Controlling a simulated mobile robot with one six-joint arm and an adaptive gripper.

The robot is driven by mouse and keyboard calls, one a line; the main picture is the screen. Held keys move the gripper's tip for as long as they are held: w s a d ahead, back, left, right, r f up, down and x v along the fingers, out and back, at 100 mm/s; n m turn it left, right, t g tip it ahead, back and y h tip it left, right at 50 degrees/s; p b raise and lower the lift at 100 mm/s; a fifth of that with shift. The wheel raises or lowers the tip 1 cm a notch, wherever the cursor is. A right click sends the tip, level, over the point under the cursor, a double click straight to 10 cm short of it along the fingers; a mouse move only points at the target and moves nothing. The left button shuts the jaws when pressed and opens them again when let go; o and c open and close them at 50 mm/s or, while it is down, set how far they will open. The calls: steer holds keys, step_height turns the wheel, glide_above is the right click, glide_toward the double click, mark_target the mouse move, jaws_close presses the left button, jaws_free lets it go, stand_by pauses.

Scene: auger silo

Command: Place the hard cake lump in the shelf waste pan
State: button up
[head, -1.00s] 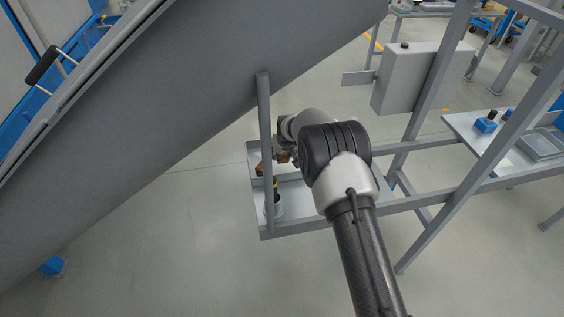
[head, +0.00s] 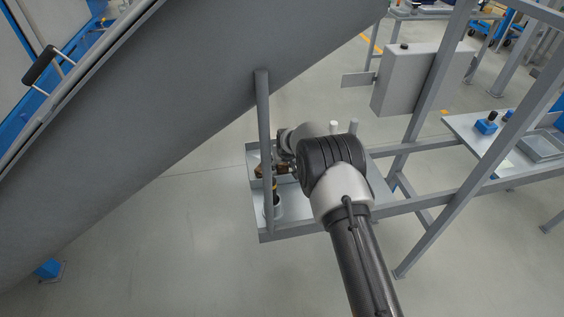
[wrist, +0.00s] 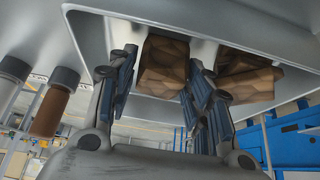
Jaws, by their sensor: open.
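Two brown, faceted lumps lie on the grey hatch shelf under the auger tube. In the wrist view, where the shelf appears overhead, one lump (wrist: 165,65) sits between my open fingers and the other lump (wrist: 248,78) is just outside the right finger. I cannot tell whether the fingers touch either. My gripper (wrist: 160,92) also shows in the head view (head: 285,165), low over the shelf and partly hidden by my wrist. A brown lump shows there beside it (head: 260,171). A shallow grey pan (head: 543,147) sits on the side table at the right.
A grey post (head: 265,130) rises close left of my gripper. Frame rails and slanted braces (head: 470,160) stand between the shelf and the side table (head: 480,128).

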steer(key=shift+r, duration=0.25)
steer(key=s+d+r+p, duration=0.1)
steer(key=s+d+r, duration=0.3)
steer(key=s+r, duration=0.55)
steer(key=s+d+r+m+p, duration=0.15)
steer(key=s+d+r, duration=0.3)
steer(key=r, duration=0.95)
steer(key=s+d+r+p, duration=0.2)
steer(key=s+d+r, duration=0.2)
steer(key=s+r, duration=0.55)
steer(key=s+d+r, duration=0.1)
steer(key=s+d, duration=0.1)
steer(key=s, duration=0.7)
steer(key=s+d+r+m+h, duration=0.1)
steer(key=s+d+r, duration=0.1)
steer(key=s, duration=0.7)
steer(key=s+d+r+g, duration=0.1)
steer(key=s+d, duration=0.2)
steer(key=s, duration=0.6)
steer(key=shift+r+m+h, duration=0.25)
steer(key=shift+m+h, duration=0.05)
steer(key=shift+m, duration=0.05)
steer(key=shift+c, duration=0.2)
